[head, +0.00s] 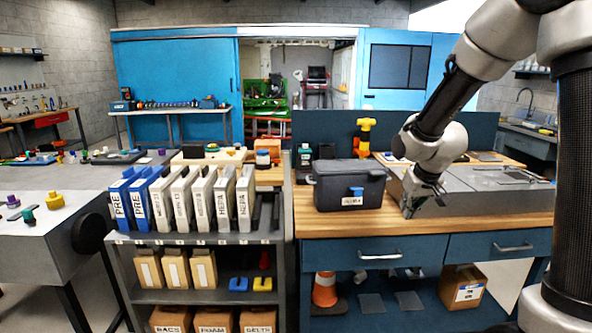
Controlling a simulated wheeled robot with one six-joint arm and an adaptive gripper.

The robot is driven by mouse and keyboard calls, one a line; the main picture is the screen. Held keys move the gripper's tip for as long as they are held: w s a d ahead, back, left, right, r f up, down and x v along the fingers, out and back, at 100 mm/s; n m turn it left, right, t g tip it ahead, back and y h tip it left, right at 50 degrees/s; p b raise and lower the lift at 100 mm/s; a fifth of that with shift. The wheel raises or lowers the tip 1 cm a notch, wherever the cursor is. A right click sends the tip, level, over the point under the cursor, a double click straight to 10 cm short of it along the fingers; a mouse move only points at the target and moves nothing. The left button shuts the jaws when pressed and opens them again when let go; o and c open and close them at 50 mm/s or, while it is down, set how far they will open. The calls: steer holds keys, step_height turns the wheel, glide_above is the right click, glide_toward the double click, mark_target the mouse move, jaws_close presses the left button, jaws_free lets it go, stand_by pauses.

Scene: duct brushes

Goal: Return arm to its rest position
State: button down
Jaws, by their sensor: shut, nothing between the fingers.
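My arm comes in from the upper right of the head view and bends down over the wooden workbench (420,224). My gripper (408,212) points down at the bench, just right of a dark grey lidded case (338,197). The gripper's fingers are shut with nothing seen between them. Its tips are close to the bench top; I cannot tell whether they touch it. The case is closed, with a blue latch (356,191) and a white label on its front.
A grey shelf cart (200,238) on the left holds upright blue and white filter panels (180,200), with cardboard boxes (212,320) below. A grey flat-topped unit (480,180) lies right of my gripper. A yellow-handled tool (365,135) stands behind the case. Drawers (380,250) front the bench.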

steer(key=s+d+r, duration=0.1)
steer(key=s+r, duration=0.3)
steer(key=s, duration=0.5)
steer(key=s+d+r, duration=0.1)
steer(key=s+r, duration=0.3)
steer(key=s, duration=0.6)
steer(key=s+r+m, duration=0.1)
steer(key=s+r, duration=0.3)
steer(key=s, duration=0.6)
steer(key=shift+d+r+g, duration=0.3)
steer(key=shift+d+r, duration=0.05)
steer(key=shift+d, duration=0.05)
steer(key=shift+s, duration=0.1)
